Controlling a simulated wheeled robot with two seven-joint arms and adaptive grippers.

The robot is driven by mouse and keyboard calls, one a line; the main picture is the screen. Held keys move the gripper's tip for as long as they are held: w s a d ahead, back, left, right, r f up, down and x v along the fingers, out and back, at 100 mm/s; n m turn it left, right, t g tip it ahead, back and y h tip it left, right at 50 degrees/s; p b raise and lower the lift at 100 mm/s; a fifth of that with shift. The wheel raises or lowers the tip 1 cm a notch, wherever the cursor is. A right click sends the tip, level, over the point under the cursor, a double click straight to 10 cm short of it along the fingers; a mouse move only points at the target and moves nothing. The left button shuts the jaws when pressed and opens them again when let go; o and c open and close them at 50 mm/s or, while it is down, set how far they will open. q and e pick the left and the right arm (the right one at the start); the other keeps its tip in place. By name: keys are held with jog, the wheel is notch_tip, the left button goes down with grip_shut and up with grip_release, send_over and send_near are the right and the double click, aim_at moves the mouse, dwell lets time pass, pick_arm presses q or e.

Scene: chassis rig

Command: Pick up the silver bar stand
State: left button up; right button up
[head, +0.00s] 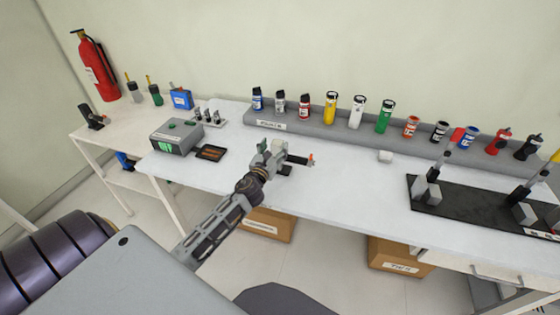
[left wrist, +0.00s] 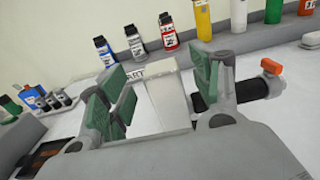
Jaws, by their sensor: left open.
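My left gripper (head: 268,150) is open over the middle of the white bench, near its front edge. In the left wrist view its green-padded fingers (left wrist: 160,98) stand apart on either side of a pale silver upright block (left wrist: 168,100), which looks like the silver bar stand. I cannot tell whether the pads touch it. In the head view the gripper mostly hides the stand. My right gripper is not in view.
A grey rack (head: 340,134) of bottles and cans lines the back of the bench. A grey box with a green display (head: 175,138) and a dark tray (head: 211,153) are to the left. A black mat with fixtures (head: 470,212) is to the right. A small white block (head: 385,156) sits between.

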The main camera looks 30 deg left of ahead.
pick_arm(q)
jog(key=shift+x, duration=1.85)
grip_shut()
jog(key=shift+r, duration=0.1)
